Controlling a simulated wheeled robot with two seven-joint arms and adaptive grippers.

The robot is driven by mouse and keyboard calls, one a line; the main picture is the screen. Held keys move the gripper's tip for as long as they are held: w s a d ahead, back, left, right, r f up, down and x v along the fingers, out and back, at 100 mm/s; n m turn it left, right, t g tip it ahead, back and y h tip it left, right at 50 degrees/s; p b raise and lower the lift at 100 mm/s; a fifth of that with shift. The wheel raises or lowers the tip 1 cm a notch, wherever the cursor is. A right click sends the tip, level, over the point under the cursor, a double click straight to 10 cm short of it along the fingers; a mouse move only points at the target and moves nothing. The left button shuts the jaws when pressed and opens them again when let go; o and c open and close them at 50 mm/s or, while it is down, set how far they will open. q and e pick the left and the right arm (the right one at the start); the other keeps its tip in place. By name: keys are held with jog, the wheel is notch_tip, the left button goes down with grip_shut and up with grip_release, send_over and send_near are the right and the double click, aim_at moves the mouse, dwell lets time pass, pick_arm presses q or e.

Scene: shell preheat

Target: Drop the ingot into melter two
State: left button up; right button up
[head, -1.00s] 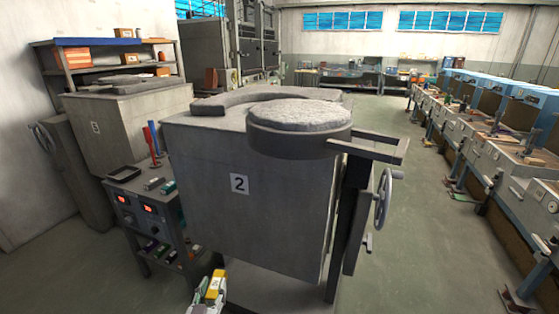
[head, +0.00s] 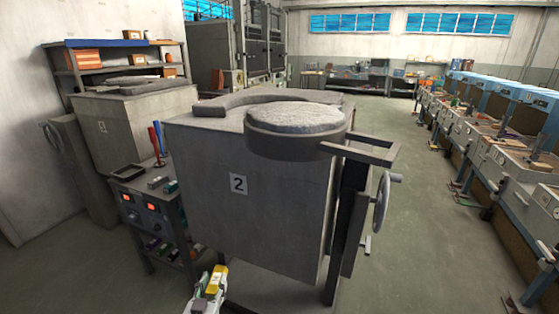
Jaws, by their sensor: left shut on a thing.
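Melter two (head: 225,215) is a large grey box with a white "2" label on its front, in the middle of the head view. Its thick round lid (head: 297,120) is swung toward the front right, off the curved rim (head: 262,96) on top. The inside of the opening is hidden. My left gripper (head: 208,290) shows at the bottom edge, low in front of the melter, white and yellow. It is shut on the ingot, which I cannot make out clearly. My right gripper is not in view.
A lid arm (head: 370,150) and handwheel (head: 381,202) stick out at the melter's right. A control cart (head: 150,205) with red displays stands at its left, with another melter (head: 135,125) behind. Blue-grey machines (head: 500,150) line the right. The floor between is open.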

pick_arm(q)
jog(key=w+r+m+h+p, duration=0.1)
jog(key=w+r+p, duration=0.4)
jog(key=r, duration=1.1)
jog(key=w+r+h+p, duration=0.1)
jog(key=w+r+p, duration=0.35)
jog(key=r, duration=1.05)
pick_arm(e)
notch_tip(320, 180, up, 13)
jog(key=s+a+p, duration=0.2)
jog(key=p, duration=0.3)
pick_arm(q)
jog(key=w+d+r+m+g+h+p, duration=0.1)
jog(key=w+d+r+m+h+p, duration=0.15)
jog(key=r, duration=1.55)
jog(key=w+d+r+m+h+p, duration=0.1)
jog(key=w+r+p, duration=0.2)
jog(key=r, duration=1.6)
jog(key=w+a+f, duration=0.2)
jog(key=f, duration=0.5)
jog(key=w+a+f, duration=0.1)
jog(key=w+f, duration=0.2)
jog(key=f, duration=0.4)
jog(key=shift+a+f+p, duration=0.25)
jog(key=shift+a+p, duration=0.1)
jog(key=shift+a, duration=0.05)
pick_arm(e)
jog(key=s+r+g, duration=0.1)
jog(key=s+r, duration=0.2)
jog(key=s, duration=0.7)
